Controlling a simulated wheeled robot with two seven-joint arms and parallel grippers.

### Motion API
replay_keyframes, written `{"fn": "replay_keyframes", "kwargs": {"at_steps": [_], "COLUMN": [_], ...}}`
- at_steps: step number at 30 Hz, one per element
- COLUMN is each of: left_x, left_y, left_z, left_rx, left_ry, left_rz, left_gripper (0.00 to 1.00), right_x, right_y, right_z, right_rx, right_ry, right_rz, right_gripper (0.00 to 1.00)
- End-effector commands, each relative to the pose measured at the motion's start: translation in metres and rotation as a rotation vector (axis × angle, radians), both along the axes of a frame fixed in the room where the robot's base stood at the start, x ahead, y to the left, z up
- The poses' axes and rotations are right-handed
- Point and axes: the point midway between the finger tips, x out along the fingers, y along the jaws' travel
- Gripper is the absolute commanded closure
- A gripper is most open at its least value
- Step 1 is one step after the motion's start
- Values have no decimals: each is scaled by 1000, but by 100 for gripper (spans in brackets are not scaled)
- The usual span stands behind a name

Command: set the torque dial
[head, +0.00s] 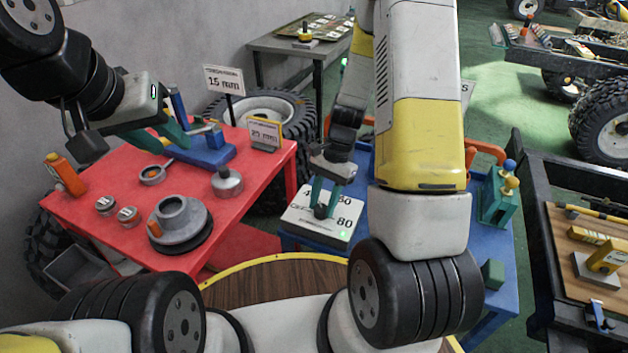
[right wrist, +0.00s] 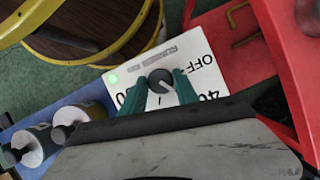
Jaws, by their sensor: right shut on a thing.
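The torque dial is a dark round knob (right wrist: 160,80) on a white panel (head: 318,228). The panel sits on the blue table and shows 80, other partly covered numbers, and OFF in the right wrist view. A small green light glows on it. My right gripper (head: 326,190) reaches down over the panel. Its teal fingers are shut on the knob, one on each side in the right wrist view. The knob's exact setting is hard to read. My left gripper (head: 166,134) hangs over the red table beside a blue fixture; its opening is unclear.
The red table (head: 85,190) holds a grey round pot (head: 181,220), a small kettle-like can (head: 227,182), an orange bottle (head: 66,175) and two small jars. Signs stand at its back.

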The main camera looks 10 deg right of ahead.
Motion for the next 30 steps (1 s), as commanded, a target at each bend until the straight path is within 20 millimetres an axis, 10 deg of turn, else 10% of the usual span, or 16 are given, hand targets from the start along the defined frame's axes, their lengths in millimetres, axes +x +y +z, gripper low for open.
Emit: {"fn": "replay_keyframes", "kwargs": {"at_steps": [30], "left_x": [0], "left_y": [0], "left_z": [0], "left_rx": [0], "left_ry": [0], "left_rz": [0], "left_gripper": [67], "right_x": [3], "right_y": [5], "right_z": [1], "right_rx": [-1], "right_ry": [0], "right_rz": [824], "right_gripper": [100]}}
